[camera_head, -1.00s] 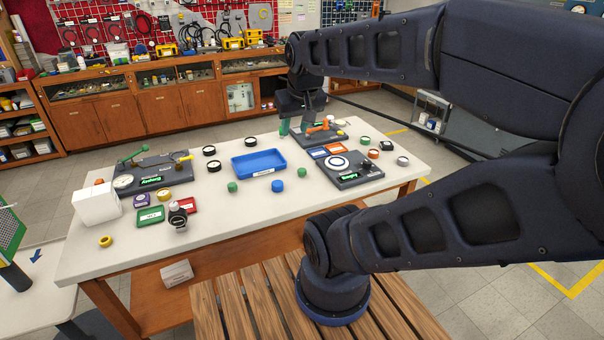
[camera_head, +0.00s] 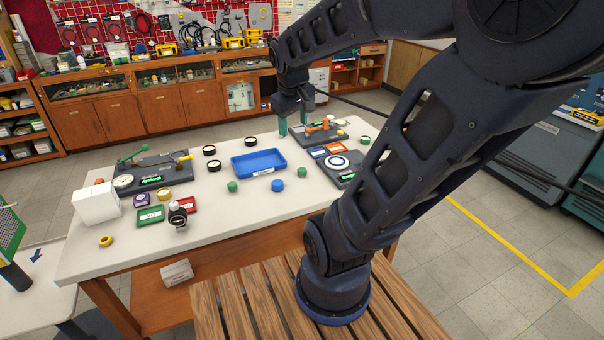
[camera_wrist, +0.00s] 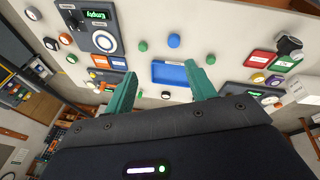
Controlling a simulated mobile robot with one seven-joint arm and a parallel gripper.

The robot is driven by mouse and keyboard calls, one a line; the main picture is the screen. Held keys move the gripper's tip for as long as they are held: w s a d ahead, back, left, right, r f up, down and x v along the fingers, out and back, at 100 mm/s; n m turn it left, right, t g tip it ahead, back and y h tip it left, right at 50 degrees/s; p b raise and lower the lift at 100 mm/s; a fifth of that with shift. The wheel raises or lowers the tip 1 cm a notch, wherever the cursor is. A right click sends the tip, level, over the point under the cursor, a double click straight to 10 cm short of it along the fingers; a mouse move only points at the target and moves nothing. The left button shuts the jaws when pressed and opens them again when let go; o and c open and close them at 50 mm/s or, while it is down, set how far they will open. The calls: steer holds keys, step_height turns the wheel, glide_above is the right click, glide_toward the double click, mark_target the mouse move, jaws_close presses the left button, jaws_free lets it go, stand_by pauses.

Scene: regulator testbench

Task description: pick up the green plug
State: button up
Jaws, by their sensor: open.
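Two small green plugs are on the white table: one (camera_head: 232,187) in front of the blue tray's left part, the other (camera_head: 303,172) just right of the tray. They also show in the wrist view, one near the right finger (camera_wrist: 211,59), the other further left (camera_wrist: 143,45). My gripper (camera_head: 295,122) is open and empty, with teal fingers pointing down over the table's far side, behind the tray and beside the orange-handled fixture. In the wrist view my gripper (camera_wrist: 161,72) has nothing between its fingers; both plugs lie beyond them.
A blue tray (camera_head: 236,165) stands mid-table, with a blue plug (camera_head: 277,185) in front of it. Fixture boards stand left (camera_head: 150,178) and right (camera_head: 322,134). A white box (camera_head: 97,203) and several dark round caps are around. The front middle of the table is clear.

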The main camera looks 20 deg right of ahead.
steer(key=w+d+f+n+g+h, duration=0.2)
steer(key=w+d+f+n, duration=0.1)
steer(key=w+f+n, duration=0.65)
steer(key=n+g+h, duration=0.1)
steer(key=n, duration=0.4)
glide_toward(301, 169)
steer(key=shift+m, duration=0.25)
steer(key=x, duration=0.9)
steer(key=shift+d+f, duration=0.1)
steer(key=shift+f, duration=0.05)
steer(key=c, duration=1)
steer(key=shift+c, duration=0.2)
